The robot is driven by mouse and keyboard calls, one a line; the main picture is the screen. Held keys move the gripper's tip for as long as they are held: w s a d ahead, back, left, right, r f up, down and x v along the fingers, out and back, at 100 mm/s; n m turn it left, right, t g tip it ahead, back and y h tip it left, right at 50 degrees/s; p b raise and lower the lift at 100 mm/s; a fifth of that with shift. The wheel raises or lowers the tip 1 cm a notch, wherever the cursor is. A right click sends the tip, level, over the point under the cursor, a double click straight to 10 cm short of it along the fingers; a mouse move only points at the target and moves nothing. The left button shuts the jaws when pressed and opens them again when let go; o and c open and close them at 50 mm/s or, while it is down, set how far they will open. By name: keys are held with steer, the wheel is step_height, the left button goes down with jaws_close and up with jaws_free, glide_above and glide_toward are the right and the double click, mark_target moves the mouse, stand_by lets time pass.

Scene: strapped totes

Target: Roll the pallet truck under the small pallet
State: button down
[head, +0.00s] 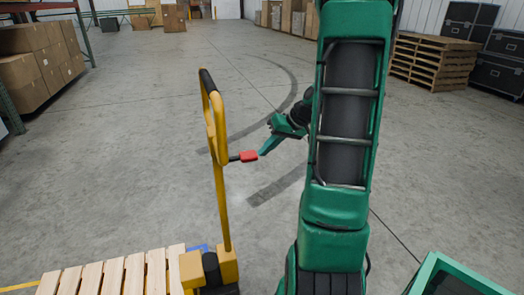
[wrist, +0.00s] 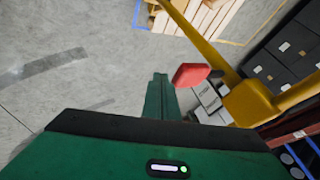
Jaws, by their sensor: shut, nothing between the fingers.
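The yellow pallet truck (head: 222,262) stands at lower left in the head view, its tall handle (head: 221,190) upright with a black grip on top. A red-tipped lever (head: 248,156) sticks out from the handle to the right; the red tip also shows in the wrist view (wrist: 190,75). The wooden slatted pallet (head: 108,276) lies beside the truck's left side, cut by the frame edge; I cannot tell whether the forks are under it. My green gripper (head: 263,151) is shut and empty, its tips close to the red tip; I cannot tell if they touch.
Stacked cardboard boxes (head: 38,60) stand at the far left. Stacked wooden pallets (head: 434,62) and black cases (head: 498,72) stand at the far right. A green-framed tote (head: 455,280) is at lower right. The middle floor is clear, with dark tyre marks.

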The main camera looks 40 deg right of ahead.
steer(key=shift+d, duration=0.1)
steer(key=s+d+r, duration=0.6)
steer(key=s+r, duration=0.1)
steer(key=r, duration=0.1)
stand_by(0.8)
steer(key=s+a+g, duration=0.1)
steer(key=a+g, duration=0.1)
steer(key=a, duration=0.6)
steer(key=s+a+f+m+g+h, duration=0.1)
steer(key=s+a+f+g, duration=0.1)
steer(key=s+a, duration=0.4)
steer(key=s+a+f+m+g+h, duration=0.1)
steer(key=s+a+f+g+h, duration=0.1)
steer(key=s+a, duration=0.4)
steer(key=s, duration=0.5)
steer(key=shift+m+g, duration=0.3)
steer(key=shift+m, duration=0.1)
